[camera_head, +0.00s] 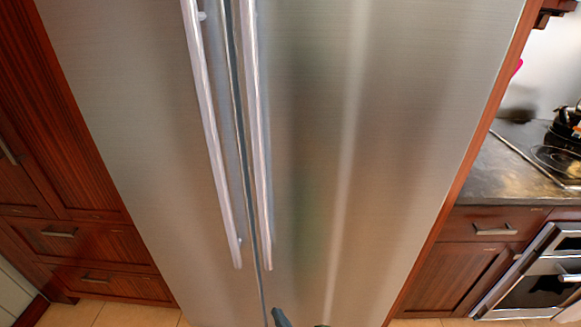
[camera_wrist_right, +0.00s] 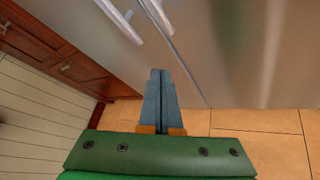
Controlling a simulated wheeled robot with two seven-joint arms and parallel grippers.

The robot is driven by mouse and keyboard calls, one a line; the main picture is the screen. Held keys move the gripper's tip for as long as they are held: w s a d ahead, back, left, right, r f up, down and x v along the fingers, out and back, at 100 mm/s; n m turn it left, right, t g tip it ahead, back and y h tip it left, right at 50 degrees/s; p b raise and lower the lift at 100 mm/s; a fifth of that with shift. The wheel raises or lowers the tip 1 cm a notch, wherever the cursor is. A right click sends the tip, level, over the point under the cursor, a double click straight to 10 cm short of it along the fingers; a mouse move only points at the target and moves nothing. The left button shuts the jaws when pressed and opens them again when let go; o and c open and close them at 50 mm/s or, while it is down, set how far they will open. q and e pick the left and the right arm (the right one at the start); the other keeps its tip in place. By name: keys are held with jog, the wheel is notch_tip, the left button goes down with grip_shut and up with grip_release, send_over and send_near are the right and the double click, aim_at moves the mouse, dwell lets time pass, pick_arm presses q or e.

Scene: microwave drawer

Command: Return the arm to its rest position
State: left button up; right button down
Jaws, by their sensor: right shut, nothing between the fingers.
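My right gripper (camera_wrist_right: 159,76) shows in the right wrist view with its two grey fingers pressed together, shut and empty. It points toward the lower part of a steel fridge (camera_wrist_right: 215,50) and the tiled floor. In the head view only a dark tip of my right gripper (camera_head: 280,317) shows at the bottom edge, in front of the fridge (camera_head: 330,150). Whether it touches the fridge cannot be told. My left gripper is not in view.
The fridge has two long vertical handles (camera_head: 212,135) and its doors look shut. Wooden cabinets and drawers (camera_head: 75,236) stand at the left. A counter (camera_head: 490,170), a stove pan (camera_head: 565,130) and an oven (camera_head: 545,285) are at the right. Tiled floor (camera_wrist_right: 250,120) is clear below.

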jog(key=s+d+f+m+g+h, duration=0.2)
jog(key=s+d+f+m, duration=0.25)
jog(key=f+m, duration=0.2)
jog(key=s+d+f+m+g+h, duration=0.2)
jog(key=s+d+f+m, duration=0.1)
jog(key=d+f+m, duration=0.4)
jog(key=s+d+f+m+g+h, duration=0.1)
jog(key=s+d+f+m+g, duration=0.2)
jog(key=s+m, duration=0.6)
jog(key=s+d+f+m+g+h, duration=0.1)
jog(key=s+d+f+m+g, duration=0.3)
jog(key=s+d+f+m, duration=0.4)
jog(key=s+m, duration=0.1)
jog(key=s, duration=0.5)
jog(key=shift+s+d+f, duration=0.3)
jog(key=shift+s+d, duration=0.05)
jog(key=shift+s, duration=0.05)
